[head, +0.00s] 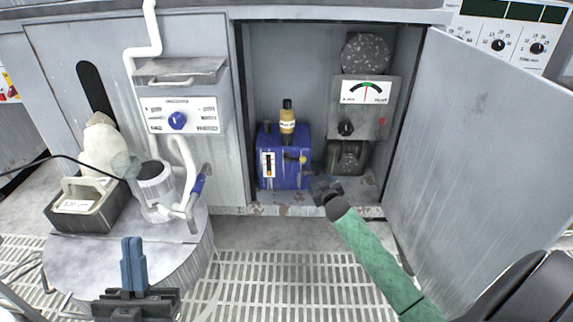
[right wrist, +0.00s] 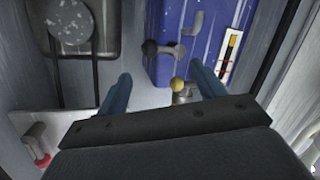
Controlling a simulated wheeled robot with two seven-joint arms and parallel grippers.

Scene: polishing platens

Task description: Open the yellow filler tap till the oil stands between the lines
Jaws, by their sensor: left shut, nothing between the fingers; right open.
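The blue oil tank (head: 290,178) stands in the open cabinet, with an amber bottle (head: 287,122) upright on top. The yellow tap knob (head: 302,160) is on the tank's right front. In the right wrist view the knob (right wrist: 178,84) appears between the spread fingers, nearer the right-hand one; I see no contact. My right gripper (head: 323,188) is open, just below and right of the knob. My left gripper (head: 133,265) is shut and empty, low at the left.
The cabinet door (head: 475,150) stands open at the right. A meter box (head: 365,105) with a dial is right of the tank. A round platform (head: 115,262) at the left carries a tray (head: 90,218) and a white cylinder (head: 155,190). Grated floor lies in front.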

